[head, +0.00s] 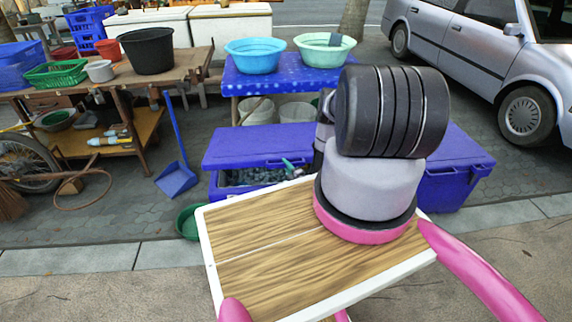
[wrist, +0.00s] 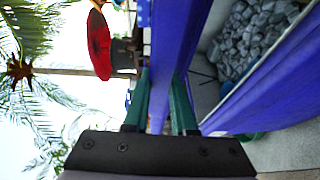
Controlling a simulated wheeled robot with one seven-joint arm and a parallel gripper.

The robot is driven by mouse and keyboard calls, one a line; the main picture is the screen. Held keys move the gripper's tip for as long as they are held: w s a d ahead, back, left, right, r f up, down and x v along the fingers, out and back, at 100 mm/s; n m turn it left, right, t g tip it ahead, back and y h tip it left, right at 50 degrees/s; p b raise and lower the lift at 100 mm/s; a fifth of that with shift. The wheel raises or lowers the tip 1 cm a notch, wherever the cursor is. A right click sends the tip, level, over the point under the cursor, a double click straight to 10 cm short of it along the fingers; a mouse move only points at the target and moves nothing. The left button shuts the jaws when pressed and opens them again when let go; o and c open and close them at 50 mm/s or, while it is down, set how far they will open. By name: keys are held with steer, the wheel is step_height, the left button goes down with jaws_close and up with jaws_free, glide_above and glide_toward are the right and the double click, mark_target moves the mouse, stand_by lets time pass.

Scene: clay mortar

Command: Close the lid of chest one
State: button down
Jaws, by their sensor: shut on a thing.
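A blue chest (head: 217,187) stands on the paving in the head view, with its blue lid (head: 250,148) raised a little above the body. Grey lumps (head: 255,176) show in the gap, and they also show in the wrist view (wrist: 250,40). My gripper (wrist: 161,80) has its green fingers on both sides of the blue lid's edge (wrist: 178,45) and is shut on it. In the head view only a green fingertip shows at the lid's front right; my arm hides the rest. A second blue chest (head: 455,175) at the right looks shut. No label shows which is chest one.
Behind the chests is a blue-covered table (head: 285,80) with a blue basin (head: 254,55) and a pale green basin (head: 324,50). A blue dustpan (head: 176,180) and a green bowl (head: 188,222) are at the left. A silver car (head: 465,55) is parked at the right.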

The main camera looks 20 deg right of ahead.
steer(key=shift+w+r, duration=0.1)
steer(key=shift+r, duration=0.05)
steer(key=c, duration=0.7)
jaws_free()
steer(key=shift+c, duration=0.2)
steer(key=s+d, duration=0.1)
steer(key=s, duration=1)
steer(key=shift+r, duration=0.15)
steer(key=shift+d, duration=0.1)
